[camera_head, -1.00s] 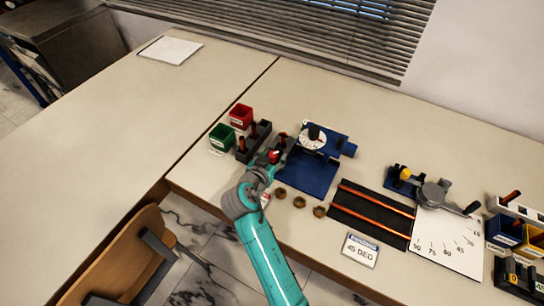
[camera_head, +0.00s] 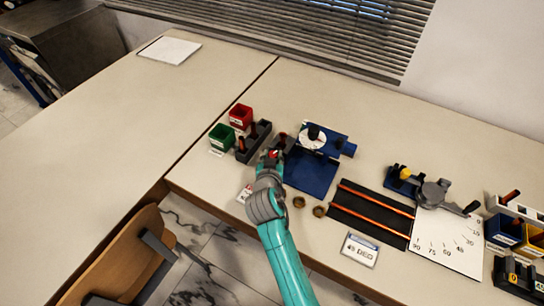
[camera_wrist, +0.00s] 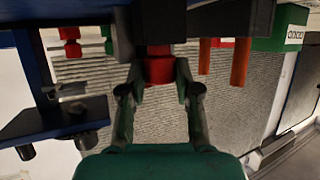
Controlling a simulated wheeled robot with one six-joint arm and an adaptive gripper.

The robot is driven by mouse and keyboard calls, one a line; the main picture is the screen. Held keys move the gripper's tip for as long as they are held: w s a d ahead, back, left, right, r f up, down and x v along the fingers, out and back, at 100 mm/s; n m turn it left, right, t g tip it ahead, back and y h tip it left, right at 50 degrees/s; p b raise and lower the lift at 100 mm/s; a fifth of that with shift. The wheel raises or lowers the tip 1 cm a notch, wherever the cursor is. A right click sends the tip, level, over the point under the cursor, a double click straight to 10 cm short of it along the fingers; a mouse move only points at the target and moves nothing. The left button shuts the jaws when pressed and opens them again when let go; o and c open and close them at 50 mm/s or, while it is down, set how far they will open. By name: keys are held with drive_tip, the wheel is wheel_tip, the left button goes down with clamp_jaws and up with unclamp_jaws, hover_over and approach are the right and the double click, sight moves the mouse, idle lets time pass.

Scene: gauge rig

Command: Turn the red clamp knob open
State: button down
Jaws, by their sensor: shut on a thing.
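The red knob (camera_wrist: 158,68) is in the middle of the wrist view, below a dark block (camera_wrist: 160,20). My gripper (camera_wrist: 160,88) has one finger on each side of it and is shut on it. In the head view my gripper (camera_head: 270,157) is at the front of the dark block (camera_head: 283,141), left of the blue fixture (camera_head: 312,175). The fingers and arm hide most of the knob there. A second, smaller red part (camera_wrist: 70,42) shows at the left of the wrist view, apart from my gripper.
A rack (camera_head: 262,132) with orange handles (camera_wrist: 240,62) stands close beside my gripper. Red (camera_head: 240,115) and green (camera_head: 221,136) bins are behind it. Brass pieces (camera_head: 299,202) lie right of my arm. A black mat (camera_head: 372,210) is farther right. The left table is mostly clear.

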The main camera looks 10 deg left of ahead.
drive_tip(key=shift+d+n+g+y, duration=0.15)
drive_tip(key=shift+n+g+y, duration=0.15)
drive_tip(key=shift+n+y, duration=0.8)
drive_tip(key=shift+d+n+g+y, duration=0.1)
drive_tip(key=shift+n+g+y, duration=0.2)
drive_tip(key=shift+n+y, duration=0.75)
drive_tip(key=shift+y, duration=0.25)
drive_tip(key=c, duration=0.8)
unclamp_jaws()
drive_tip(key=shift+a+m+h, duration=0.15)
drive_tip(key=shift+m+h, duration=0.3)
drive_tip(key=shift+h, duration=0.05)
